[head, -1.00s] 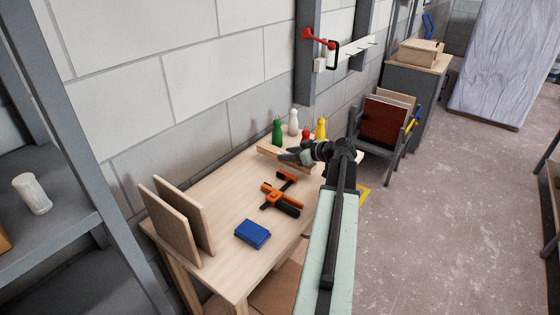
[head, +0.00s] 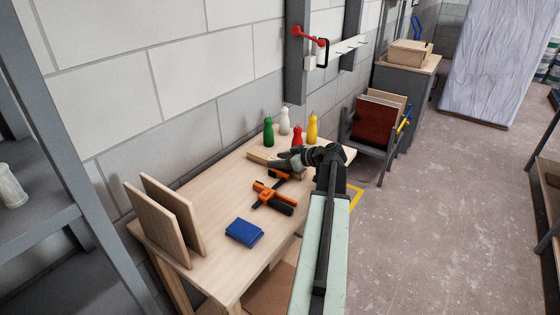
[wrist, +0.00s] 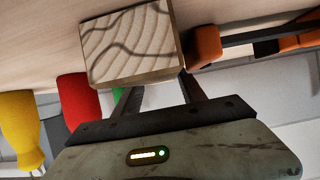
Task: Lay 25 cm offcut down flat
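The offcut (head: 256,158) is a short pale wooden batten, low over or on the table behind the orange and black clamp. In the wrist view its grainy end face (wrist: 130,45) is near the camera, and the fingers run up to it. My gripper (head: 287,163) is shut on it; the fingertips are partly hidden behind the wood. The offcut looks roughly level, but I cannot tell whether its underside touches the table. The pale wooden table (head: 205,205) has bare top to the left of the clamp.
Green (head: 268,132), white (head: 284,122), red (head: 297,137) and yellow (head: 312,129) bottles stand close behind the offcut. Two upright boards (head: 158,225) stand at the left end.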

